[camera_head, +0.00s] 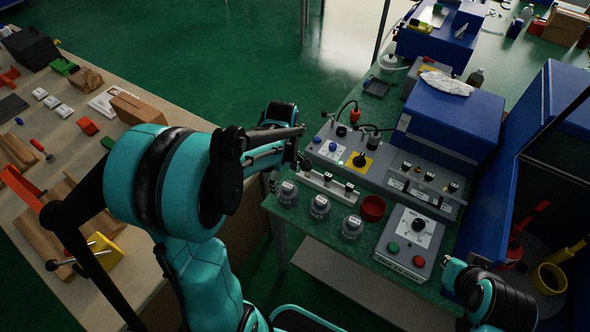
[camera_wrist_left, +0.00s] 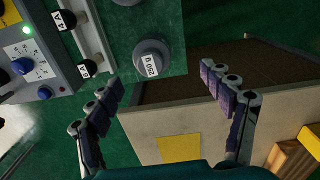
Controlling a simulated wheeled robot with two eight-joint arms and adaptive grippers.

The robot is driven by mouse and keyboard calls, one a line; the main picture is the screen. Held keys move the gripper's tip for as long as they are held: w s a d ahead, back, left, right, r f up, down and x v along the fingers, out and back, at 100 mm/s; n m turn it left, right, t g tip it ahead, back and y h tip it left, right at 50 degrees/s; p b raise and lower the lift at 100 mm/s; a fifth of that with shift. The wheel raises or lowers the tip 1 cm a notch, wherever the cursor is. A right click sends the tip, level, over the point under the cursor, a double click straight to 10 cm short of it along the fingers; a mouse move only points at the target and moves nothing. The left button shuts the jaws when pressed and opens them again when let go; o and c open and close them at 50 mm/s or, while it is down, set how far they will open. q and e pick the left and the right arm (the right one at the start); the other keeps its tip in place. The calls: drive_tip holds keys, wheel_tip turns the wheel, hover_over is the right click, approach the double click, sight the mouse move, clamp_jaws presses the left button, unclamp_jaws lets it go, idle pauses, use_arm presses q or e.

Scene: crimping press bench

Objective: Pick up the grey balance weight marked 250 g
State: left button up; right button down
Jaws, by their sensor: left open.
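The grey balance weight marked 250 g (camera_wrist_left: 152,60) stands on the green bench near its corner in the left wrist view, its label readable. In the head view, the leftmost of three grey round weights (camera_head: 287,192) fits its place, but labels there are too small to read. My left gripper (camera_head: 298,148) is just above and behind that weight in the head view. In the left wrist view my left gripper (camera_wrist_left: 160,82) is open and empty, its fingers apart, with the weight beyond and between them, not touched.
Two more grey weights (camera_head: 320,206) (camera_head: 353,226) and a red dish (camera_head: 372,208) stand nearby. A fuse holder strip (camera_head: 330,186) and control panel (camera_head: 350,155) lie close behind. A button box (camera_head: 408,243) stands to the right. A cluttered beige table (camera_head: 150,255) is at left.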

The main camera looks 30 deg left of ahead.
sight(287, 185)
use_arm(q)
drive_tip(key=shift+w+a+f+n, duration=0.3)
drive_tip(key=shift+w+f, duration=0.1)
drive_tip(key=shift+w, duration=0.05)
drive_tip(key=shift+w+f, duration=0.1)
drive_tip(key=shift+f, duration=0.25)
drive_tip(key=shift+f+b, duration=0.6)
drive_tip(key=shift+f, duration=0.25)
drive_tip(key=f+b, duration=0.1)
drive_tip(key=f, duration=0.2)
drive_tip(key=f+b, duration=0.1)
drive_tip(key=f, duration=0.1)
drive_tip(key=shift+w+d+f+b, duration=0.15)
drive_tip(key=shift+w+b, duration=0.15)
drive_tip(key=shift+w, duration=0.05)
drive_tip(key=shift+c, duration=0.9)
drive_tip(key=c, duration=1.3)
